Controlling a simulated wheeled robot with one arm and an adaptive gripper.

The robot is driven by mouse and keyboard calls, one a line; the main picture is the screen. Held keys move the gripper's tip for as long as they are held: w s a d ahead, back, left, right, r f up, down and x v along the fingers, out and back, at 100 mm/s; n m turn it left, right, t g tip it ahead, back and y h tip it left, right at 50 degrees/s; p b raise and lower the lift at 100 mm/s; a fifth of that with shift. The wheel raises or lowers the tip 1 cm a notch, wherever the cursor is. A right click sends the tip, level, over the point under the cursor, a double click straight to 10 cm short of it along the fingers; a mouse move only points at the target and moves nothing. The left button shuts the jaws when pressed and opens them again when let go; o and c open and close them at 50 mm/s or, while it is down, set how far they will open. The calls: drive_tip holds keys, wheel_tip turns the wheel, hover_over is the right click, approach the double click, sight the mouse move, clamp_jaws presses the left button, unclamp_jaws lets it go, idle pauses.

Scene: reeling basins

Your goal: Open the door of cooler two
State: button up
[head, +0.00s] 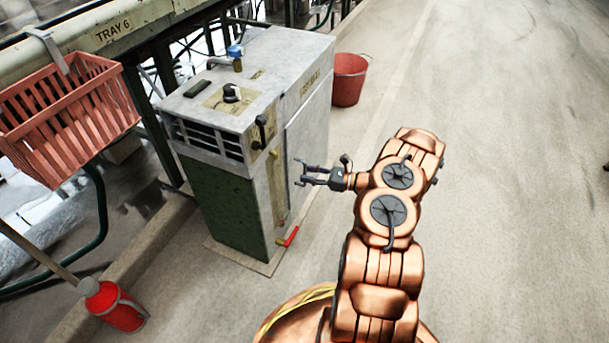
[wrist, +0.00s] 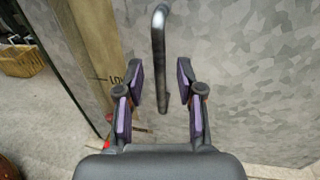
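The cooler (head: 250,100) is a grey cabinet with a green lower panel, left of my arm in the head view; its label is too blurred to read surely. Its grey side door (head: 308,135) faces my gripper and looks shut. In the wrist view a bent grey metal bar handle (wrist: 159,35) stands upright on the mottled grey door panel (wrist: 240,70). My gripper (wrist: 160,85) is open, with one finger on each side of the handle's lower part. No contact with the handle is clear. The head view shows my gripper (head: 302,173) close to the door.
A red-handled valve (head: 290,237) sits low at the cooler's near corner, with a black lever (head: 261,130) higher up. A red bucket (head: 348,80) stands behind the cooler. A red basket (head: 70,110) hangs at left. The floor (head: 500,120) at right is clear.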

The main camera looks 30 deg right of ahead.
drive_tip(key=shift+w+a, duration=0.5)
drive_tip(key=shift+w, duration=0.05)
clamp_jaws()
idle(0.5)
